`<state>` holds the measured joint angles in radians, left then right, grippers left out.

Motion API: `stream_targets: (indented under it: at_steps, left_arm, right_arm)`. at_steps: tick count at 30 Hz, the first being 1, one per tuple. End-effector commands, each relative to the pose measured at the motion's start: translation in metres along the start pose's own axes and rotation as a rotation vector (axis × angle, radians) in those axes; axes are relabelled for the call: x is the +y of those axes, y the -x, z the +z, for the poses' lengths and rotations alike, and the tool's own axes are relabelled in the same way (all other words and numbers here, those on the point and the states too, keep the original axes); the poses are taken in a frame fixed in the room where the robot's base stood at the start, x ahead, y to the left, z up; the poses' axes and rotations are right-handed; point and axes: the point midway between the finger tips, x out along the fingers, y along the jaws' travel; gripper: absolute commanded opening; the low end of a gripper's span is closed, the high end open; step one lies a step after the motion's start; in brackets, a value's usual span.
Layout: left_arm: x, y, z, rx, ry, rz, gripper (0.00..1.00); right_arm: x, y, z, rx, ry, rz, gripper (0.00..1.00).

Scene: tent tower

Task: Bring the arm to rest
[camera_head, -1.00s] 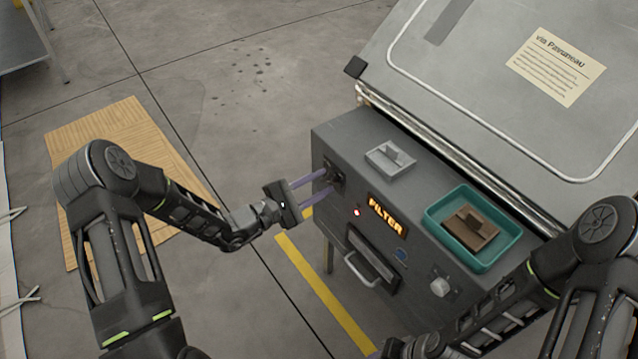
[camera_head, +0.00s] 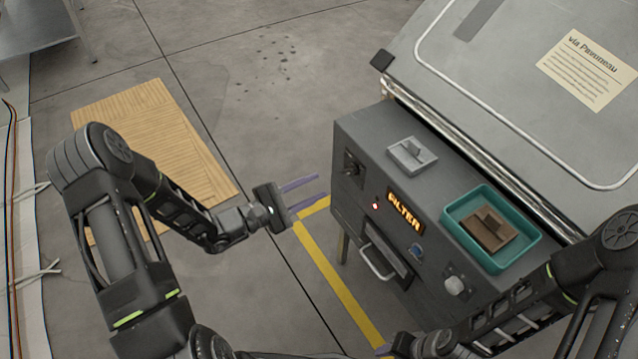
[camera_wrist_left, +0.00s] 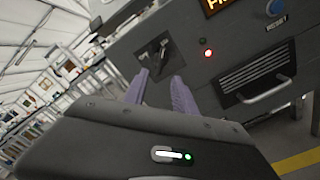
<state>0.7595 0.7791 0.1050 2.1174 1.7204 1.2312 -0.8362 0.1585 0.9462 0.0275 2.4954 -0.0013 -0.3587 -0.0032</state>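My left gripper (camera_head: 307,193) is in the head view, left of the grey machine (camera_head: 364,212). Its two purple fingers are apart with nothing between them. A gap shows between the fingertips and the machine's side. In the left wrist view the open fingers (camera_wrist_left: 162,82) point toward a dark switch (camera_wrist_left: 154,52) on the machine's panel. That switch (camera_head: 352,168) also shows in the head view. My right arm (camera_head: 520,310) comes in at the lower right.
On the machine's top sit a light grey block (camera_head: 411,154) and a teal tray (camera_head: 452,215) with a brown piece (camera_head: 487,230).

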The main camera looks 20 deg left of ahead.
Motion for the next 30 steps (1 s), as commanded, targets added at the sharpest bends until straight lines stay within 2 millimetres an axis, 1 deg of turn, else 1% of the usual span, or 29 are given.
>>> stream_targets:
  at_steps: [14, 17, 20, 23, 24, 26, 27, 29, 30]
  left_arm:
    - [0.0, -0.001, 0.0, 0.0, 0.008, -0.001, 0.33]
    - [-0.008, -0.001, -0.005, 0.021, 0.047, -0.031, 0.33]
    - [-0.034, 0.002, -0.009, 0.048, 0.091, -0.133, 0.33]
    - [-0.077, 0.012, -0.01, 0.08, 0.132, -0.293, 0.33]
    - [-0.098, 0.019, -0.01, 0.096, 0.145, -0.369, 0.33]
    - [-0.132, 0.032, -0.009, 0.121, 0.155, -0.495, 0.33]
    - [-0.155, 0.043, -0.007, 0.138, 0.154, -0.586, 0.33]
    - [-0.19, 0.062, -0.005, 0.164, 0.135, -0.731, 0.33]
    - [-0.213, 0.076, -0.004, 0.183, 0.108, -0.83, 0.33]
  right_arm:
    - [0.0, 0.0, 0.0, 0.0, 0.0, 0.0, 0.36]
    - [0.0, 0.0, 0.0, 0.0, 0.0, 0.0, 0.36]
    - [0.0, 0.0, 0.0, 0.0, 0.0, 0.0, 0.36]
    - [0.0, 0.0, 0.0, 0.0, 0.0, 0.0, 0.36]
    - [0.0, 0.0, 0.0, 0.0, 0.0, 0.0, 0.36]
    - [0.0, 0.0, 0.0, 0.0, 0.0, 0.0, 0.36]
    - [0.0, 0.0, 0.0, 0.0, 0.0, 0.0, 0.36]
    - [0.0, 0.0, 0.0, 0.0, 0.0, 0.0, 0.36]
    - [0.0, 0.0, 0.0, 0.0, 0.0, 0.0, 0.36]
